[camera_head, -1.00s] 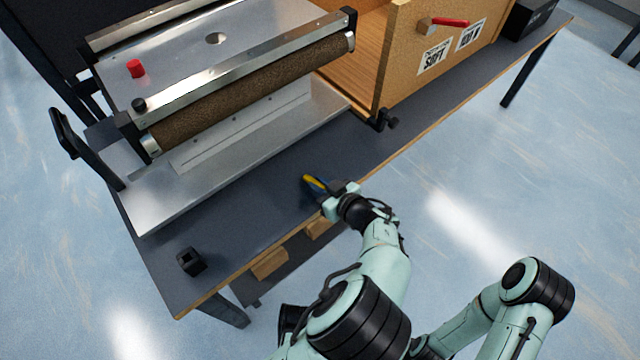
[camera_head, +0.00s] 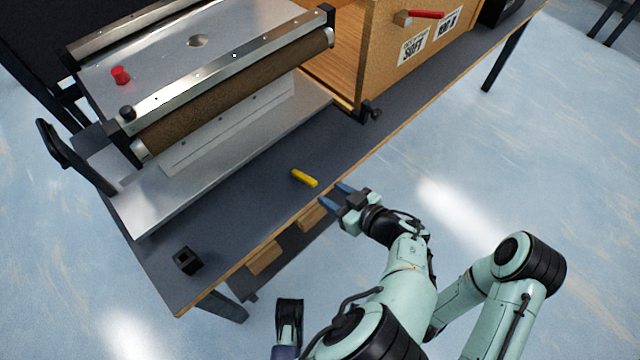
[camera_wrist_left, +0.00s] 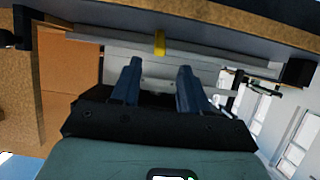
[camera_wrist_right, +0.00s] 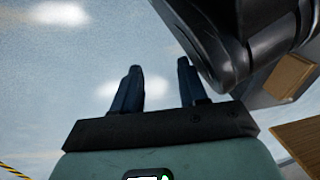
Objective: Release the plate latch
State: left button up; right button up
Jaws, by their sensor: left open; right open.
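A roller machine with a metal top plate (camera_head: 170,65) stands on the dark table. A black lever (camera_head: 62,147) rises at its left side, and a red knob (camera_head: 120,75) and a black knob (camera_head: 127,112) sit on top. I cannot tell which part is the plate latch. A small yellow piece (camera_head: 304,178) lies near the table's front edge; it also shows in the left wrist view (camera_wrist_left: 160,43). My left gripper (camera_head: 335,194) is open and empty, just off the edge, pointing toward the yellow piece but apart from it. My right gripper (camera_wrist_right: 160,88) is open and empty over the floor.
A wooden box (camera_head: 395,65) with a red-handled latch (camera_head: 422,15) stands right of the machine. A small black block (camera_head: 187,260) sits at the front left corner. Wooden blocks (camera_head: 265,258) show below the tabletop. The table's front strip is mostly clear.

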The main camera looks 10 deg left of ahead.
pick_arm(q)
jog(key=shift+v, duration=1.5)
pick_arm(e)
jog(key=shift+w+a+r+t, duration=0.1)
jog(key=shift+w+r+t, duration=0.2)
jog(key=shift+w+r, duration=0.3)
